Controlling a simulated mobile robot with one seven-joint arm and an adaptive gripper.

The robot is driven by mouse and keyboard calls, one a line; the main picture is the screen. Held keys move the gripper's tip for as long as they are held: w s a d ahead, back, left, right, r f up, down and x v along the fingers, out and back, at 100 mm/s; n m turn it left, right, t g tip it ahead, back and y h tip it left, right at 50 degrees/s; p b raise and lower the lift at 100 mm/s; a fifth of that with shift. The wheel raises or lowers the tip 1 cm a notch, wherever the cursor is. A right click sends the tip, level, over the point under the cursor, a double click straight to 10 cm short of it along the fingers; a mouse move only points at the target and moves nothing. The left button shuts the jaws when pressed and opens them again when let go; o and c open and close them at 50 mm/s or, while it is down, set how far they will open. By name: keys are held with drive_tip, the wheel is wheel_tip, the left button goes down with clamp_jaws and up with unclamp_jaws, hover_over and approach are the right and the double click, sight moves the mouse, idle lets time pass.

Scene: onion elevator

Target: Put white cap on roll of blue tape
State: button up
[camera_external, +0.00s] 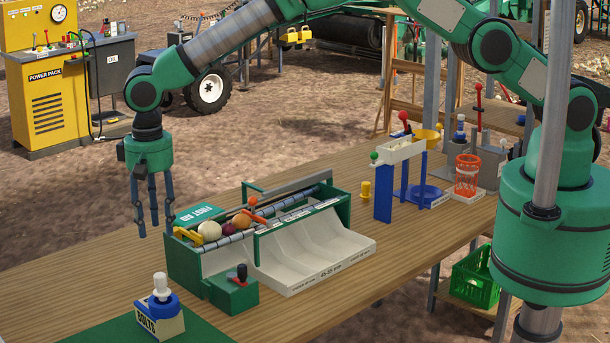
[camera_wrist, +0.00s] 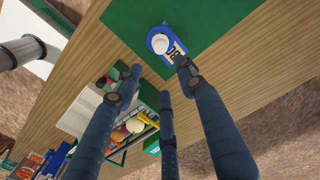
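A white cap-like piece (camera_external: 160,282) stands upright on a rounded blue piece (camera_external: 160,301) at the table's front left. The blue piece may be the roll of tape; I cannot tell for certain. In the wrist view, the white piece (camera_wrist: 160,43) lies inside the outline of the blue piece (camera_wrist: 151,36), near the top centre. My gripper (camera_external: 155,230) hangs above the table, behind these pieces, with its fingers spread and nothing between them. Its fingers also show in the wrist view (camera_wrist: 160,76).
A green sorting bin (camera_external: 180,262) holding onions and other produce stands on the table (camera_external: 70,262), right of my gripper. A small green box with a dark knob adjoins it. A blue and white stand (camera_external: 383,195) is farther right. The table's left part is clear.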

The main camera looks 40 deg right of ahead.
drive_tip(key=w+d+r+t+y, duration=0.1)
drive_tip(key=w+d+r, duration=0.3)
drive_tip(key=d+r, duration=0.6)
drive_tip(key=w+d+r, duration=0.5)
drive_tip(key=d+r, duration=0.5)
drive_tip(key=d, duration=0.1)
drive_tip(key=s+d+r+t, duration=0.1)
drive_tip(key=d+r, duration=0.6)
drive_tip(key=d, duration=0.4)
drive_tip(key=s+d+r, duration=0.1)
drive_tip(key=d+r, duration=0.5)
drive_tip(key=d, duration=0.4)
drive_tip(key=s+d+r+t, duration=0.1)
drive_tip(key=s+d+r, duration=0.1)
drive_tip(key=s+d, duration=0.35)
drive_tip(key=s+d+r, duration=0.2)
drive_tip(key=d, duration=0.7)
drive_tip(key=s+d+r+t, duration=0.1)
drive_tip(key=s+d+r, duration=0.25)
drive_tip(key=d, duration=0.35)
drive_tip(key=s+d+f, duration=0.2)
drive_tip(key=s+d, duration=0.4)
drive_tip(key=s, duration=0.3)
drive_tip(key=s+d+f+t+h, duration=0.1)
drive_tip(key=s+d+f, duration=0.2)
drive_tip(key=s+d, duration=0.4)
drive_tip(key=s, duration=0.3)
drive_tip(key=shift+d+f+t, duration=0.2)
drive_tip(key=shift+d+t, duration=0.1)
